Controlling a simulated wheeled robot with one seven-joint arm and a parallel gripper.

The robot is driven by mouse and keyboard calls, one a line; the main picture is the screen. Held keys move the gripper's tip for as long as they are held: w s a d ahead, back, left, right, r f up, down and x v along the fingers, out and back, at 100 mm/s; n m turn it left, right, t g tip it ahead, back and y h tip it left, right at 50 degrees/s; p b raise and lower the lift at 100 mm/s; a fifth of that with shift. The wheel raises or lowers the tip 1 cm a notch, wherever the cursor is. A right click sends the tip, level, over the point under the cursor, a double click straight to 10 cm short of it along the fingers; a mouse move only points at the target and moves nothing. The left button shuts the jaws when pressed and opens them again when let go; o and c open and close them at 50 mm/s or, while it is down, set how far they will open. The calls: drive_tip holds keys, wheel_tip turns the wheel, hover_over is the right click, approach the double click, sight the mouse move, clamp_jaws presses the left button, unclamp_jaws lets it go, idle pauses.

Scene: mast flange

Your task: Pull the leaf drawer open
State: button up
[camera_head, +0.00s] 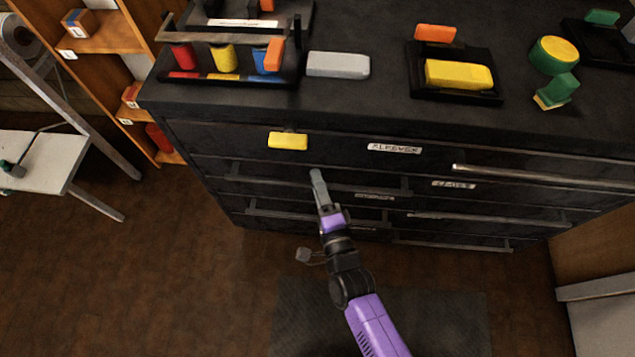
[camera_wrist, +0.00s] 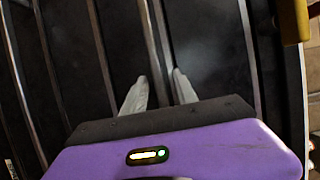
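A dark cabinet (camera_head: 225,103) has several drawers with long bar handles and small white labels. I cannot read the labels well enough to tell which is the leaf drawer. My gripper (camera_head: 317,174) is at the left column, in front of a bar handle (camera_head: 365,188) below the yellow block-like piece (camera_head: 288,141). In the wrist view my gripper (camera_wrist: 160,88) has its two grey fingers apart, with a handle bar (camera_wrist: 152,40) running between them. Whether the fingers touch the bar is not clear. The drawer fronts look closed.
The cabinet top holds a black rack with colored pieces, a grey block (camera_head: 338,65), a yellow block (camera_head: 458,74) in a black tray and a green-yellow round piece (camera_head: 554,55). A wooden shelf (camera_head: 105,38) and white table (camera_head: 40,160) stand left.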

clamp_jaws()
idle(1.3)
